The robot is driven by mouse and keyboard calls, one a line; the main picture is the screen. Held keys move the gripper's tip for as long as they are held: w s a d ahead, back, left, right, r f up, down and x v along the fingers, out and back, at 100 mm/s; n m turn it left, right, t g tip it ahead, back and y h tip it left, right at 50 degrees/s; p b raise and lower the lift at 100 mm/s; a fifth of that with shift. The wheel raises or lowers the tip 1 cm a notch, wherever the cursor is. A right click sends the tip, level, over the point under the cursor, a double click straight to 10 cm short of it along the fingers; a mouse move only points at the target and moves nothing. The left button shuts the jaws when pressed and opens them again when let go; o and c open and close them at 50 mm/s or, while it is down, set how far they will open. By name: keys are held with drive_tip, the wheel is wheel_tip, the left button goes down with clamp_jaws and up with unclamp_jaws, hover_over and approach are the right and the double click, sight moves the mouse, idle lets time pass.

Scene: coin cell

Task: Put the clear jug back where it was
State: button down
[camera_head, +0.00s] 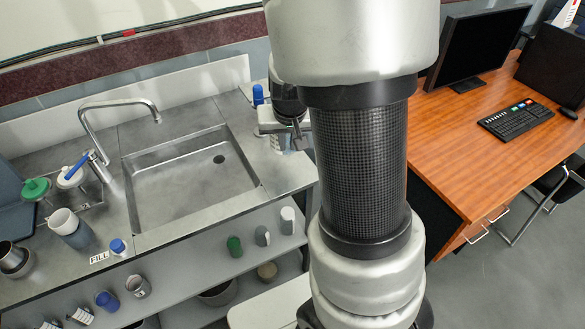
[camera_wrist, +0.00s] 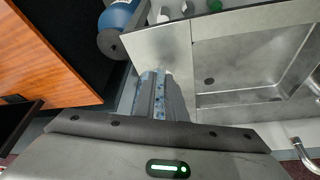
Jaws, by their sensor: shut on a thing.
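My gripper (camera_head: 287,130) is at the right end of the steel counter, right of the sink, partly hidden behind my arm. In the wrist view my gripper's fingers (camera_wrist: 150,95) are shut on a clear, bluish see-through thing (camera_wrist: 175,102), which looks like the clear jug. Only a small part of it shows below the gripper in the head view (camera_head: 277,144). It appears upright over the counter's right end; I cannot tell whether it touches the surface.
The sink (camera_head: 185,175) is just left of the gripper. A blue-topped item (camera_head: 258,95) stands behind it. A grey-blue jug (camera_head: 72,230) and a blue-capped bottle (camera_head: 118,247) stand left by the FILL label (camera_head: 99,257). A wooden desk (camera_head: 485,145) is at right.

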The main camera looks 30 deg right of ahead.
sight(290, 157)
wheel_tip(290, 157, down, 5)
drive_tip(key=shift+s+d+b, duration=0.1)
drive_tip(key=shift+d+b, duration=0.05)
drive_tip(key=shift+b, duration=0.8)
drive_tip(key=shift+f+b, duration=0.95)
drive_tip(key=shift+f, duration=1.4)
drive_tip(key=shift+f, duration=0.1)
drive_tip(key=shift+f, duration=0.15)
drive_tip(key=c, duration=1.8)
unclamp_jaws()
